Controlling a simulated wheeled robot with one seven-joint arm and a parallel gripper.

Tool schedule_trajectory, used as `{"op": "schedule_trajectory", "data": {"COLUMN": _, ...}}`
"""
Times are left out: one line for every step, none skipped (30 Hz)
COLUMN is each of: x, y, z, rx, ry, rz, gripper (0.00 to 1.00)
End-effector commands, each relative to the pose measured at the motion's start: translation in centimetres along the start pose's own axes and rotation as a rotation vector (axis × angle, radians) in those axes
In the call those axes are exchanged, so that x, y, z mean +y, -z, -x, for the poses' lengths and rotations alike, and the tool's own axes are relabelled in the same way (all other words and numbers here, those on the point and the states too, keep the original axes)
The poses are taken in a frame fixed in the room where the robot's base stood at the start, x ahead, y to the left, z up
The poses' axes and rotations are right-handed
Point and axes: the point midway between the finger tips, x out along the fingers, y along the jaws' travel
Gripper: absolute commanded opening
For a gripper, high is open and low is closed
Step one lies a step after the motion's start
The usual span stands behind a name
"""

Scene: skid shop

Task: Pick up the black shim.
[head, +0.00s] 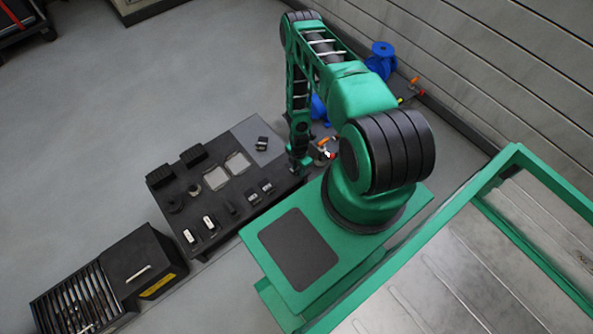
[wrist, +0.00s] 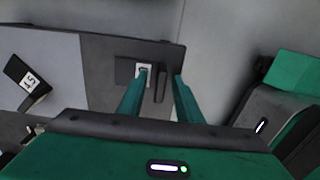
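My gripper (wrist: 161,76) is open in the wrist view, its two green fingers apart and pointing down at the dark end of the bench. A narrow black bar (wrist: 161,88), which may be the black shim, shows between the fingers. A flat dark piece (wrist: 123,70) with a pale label lies beside it, partly behind the left fingertip. I cannot tell whether a finger touches either one. In the head view my gripper (head: 299,168) is low at the right end of the black bench (head: 222,212); the bar is hidden there.
A black block with a white numbered tag (wrist: 30,82) lies on the grey mat (head: 246,130). Several blocks and pale plates (head: 238,163) cover the rest of the bench. A slatted black box (head: 140,265) stands at the bench's lower left. Blue fittings (head: 382,57) stand behind my arm.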

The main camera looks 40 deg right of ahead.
Motion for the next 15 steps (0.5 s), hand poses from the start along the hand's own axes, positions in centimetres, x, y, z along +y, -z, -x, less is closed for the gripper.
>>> {"op": "schedule_trajectory", "data": {"x": 0.00, "y": -0.01, "z": 0.01, "rx": 0.000, "ry": 0.000, "rz": 0.000, "gripper": 0.32}}
{"op": "schedule_trajectory", "data": {"x": 0.00, "y": -0.01, "z": 0.02, "rx": 0.000, "ry": 0.000, "rz": 0.000, "gripper": 0.30}}
{"op": "schedule_trajectory", "data": {"x": 0.00, "y": -0.01, "z": 0.02, "rx": 0.000, "ry": 0.000, "rz": 0.000, "gripper": 0.20}}
{"op": "schedule_trajectory", "data": {"x": 0.00, "y": -0.01, "z": 0.03, "rx": 0.000, "ry": 0.000, "rz": 0.000, "gripper": 0.13}}
{"op": "schedule_trajectory", "data": {"x": 0.00, "y": -0.01, "z": 0.03, "rx": 0.000, "ry": 0.000, "rz": 0.000, "gripper": 0.06}}
{"op": "schedule_trajectory", "data": {"x": 0.00, "y": -0.01, "z": 0.03, "rx": 0.000, "ry": 0.000, "rz": 0.000, "gripper": 0.00}}
{"op": "schedule_trajectory", "data": {"x": 0.00, "y": -0.01, "z": 0.03, "rx": 0.000, "ry": 0.000, "rz": 0.000, "gripper": 0.00}}
{"op": "schedule_trajectory", "data": {"x": 0.00, "y": -0.01, "z": 0.03, "rx": 0.000, "ry": 0.000, "rz": 0.000, "gripper": 0.00}}
{"op": "schedule_trajectory", "data": {"x": 0.00, "y": -0.01, "z": 0.03, "rx": 0.000, "ry": 0.000, "rz": 0.000, "gripper": 0.00}}
{"op": "schedule_trajectory", "data": {"x": 0.00, "y": -0.02, "z": 0.04, "rx": 0.000, "ry": 0.000, "rz": 0.000, "gripper": 0.00}}
{"op": "schedule_trajectory", "data": {"x": 0.00, "y": -0.02, "z": 0.04, "rx": 0.000, "ry": 0.000, "rz": 0.000, "gripper": 0.00}}
{"op": "schedule_trajectory", "data": {"x": 0.01, "y": -0.02, "z": 0.04, "rx": 0.000, "ry": 0.000, "rz": 0.000, "gripper": 0.00}}
{"op": "schedule_trajectory", "data": {"x": 0.01, "y": -0.01, "z": 0.04, "rx": 0.000, "ry": 0.000, "rz": 0.000, "gripper": 0.00}}
{"op": "schedule_trajectory", "data": {"x": 0.00, "y": -0.02, "z": 0.04, "rx": 0.000, "ry": 0.000, "rz": 0.000, "gripper": 0.00}}
{"op": "schedule_trajectory", "data": {"x": 0.01, "y": -0.02, "z": 0.06, "rx": 0.000, "ry": 0.000, "rz": 0.000, "gripper": 0.00}}
